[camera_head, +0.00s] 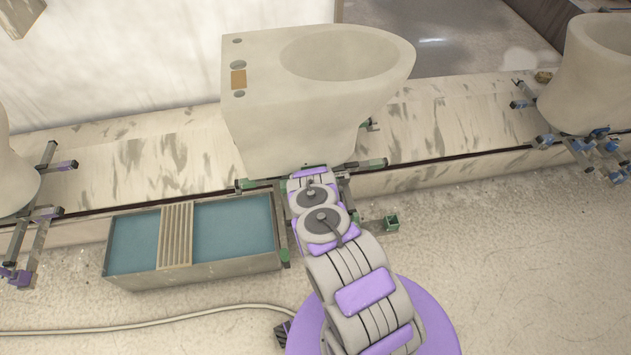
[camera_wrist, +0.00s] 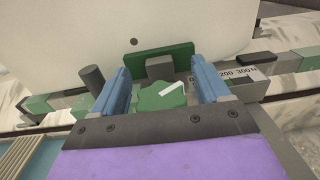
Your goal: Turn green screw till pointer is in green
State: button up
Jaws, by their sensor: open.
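In the wrist view, the green screw (camera_wrist: 160,96) has a knobbed head with a white mark on top. It sits between the two blue fingers of my gripper (camera_wrist: 163,76), which are open on either side of it. I cannot tell whether a finger touches it. A scale (camera_wrist: 238,73) with the numbers 200 and 300 N shows right of the right finger. That finger hides its left part. I cannot make out the pointer or a green zone. Behind the screw are a grey block (camera_wrist: 160,67) and a green plate. In the head view, my arm hides the screw.
A pale toilet bowl (camera_head: 300,105) stands on the carousel directly above the clamp. A trough (camera_head: 228,272) with blue-green liquid is left of my arm. Another bowl (camera_head: 590,80) stands at the right with blue clamps. Purple clamps (camera_head: 46,213) are at the left. A hose (camera_head: 150,324) lies on the floor.

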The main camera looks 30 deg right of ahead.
jog(key=shift+d, duration=0.15)
jog(key=c, duration=0.4)
jog(key=shift+a, duration=0.2)
jog(key=c, duration=0.6)
jog(key=shift+o, duration=0.2)
jog(key=shift+m+h, duration=0.3)
jog(key=shift+h, duration=0.1)
jog(key=shift+s+d+m+g+h, duration=0.15)
jog(key=shift+m+g+h, duration=0.35)
jog(key=shift+h, duration=0.3)
jog(key=shift+w+d+m+g+h, duration=0.1)
jog(key=shift+m+g+h, duration=0.4)
jog(key=shift+h, duration=0.3)
jog(key=shift+f, duration=0.1)
jog(key=o, duration=1)
jog(key=shift+c, duration=0.2)
jog(key=shift+s, duration=0.2)
